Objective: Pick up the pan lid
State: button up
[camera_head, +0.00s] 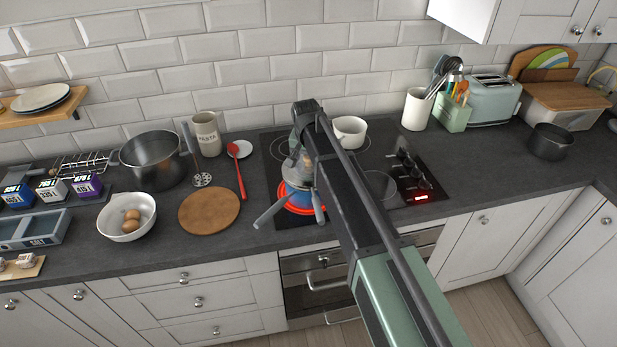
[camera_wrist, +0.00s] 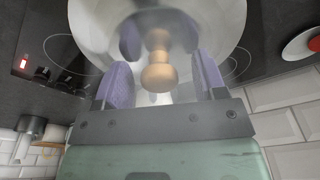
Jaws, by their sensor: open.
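My gripper (camera_wrist: 163,75) is open, with one purple finger on each side of the knob. Gaps show between the fingers and the knob, so I see no firm hold. In the head view my gripper (camera_head: 303,170) points down over the left part of the hob, above a blue shape on a glowing red ring. My arm hides much of the lid there.
The black hob (camera_head: 283,149) also carries a white pot (camera_head: 349,131) behind my arm. To the left are a red spoon (camera_head: 238,170), a round wooden board (camera_head: 209,210), a dark stockpot (camera_head: 152,160) and a bowl of eggs (camera_head: 127,226). The tiled wall stands close behind.

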grip_shut()
dwell(0.3)
jog(key=shift+p, duration=0.3)
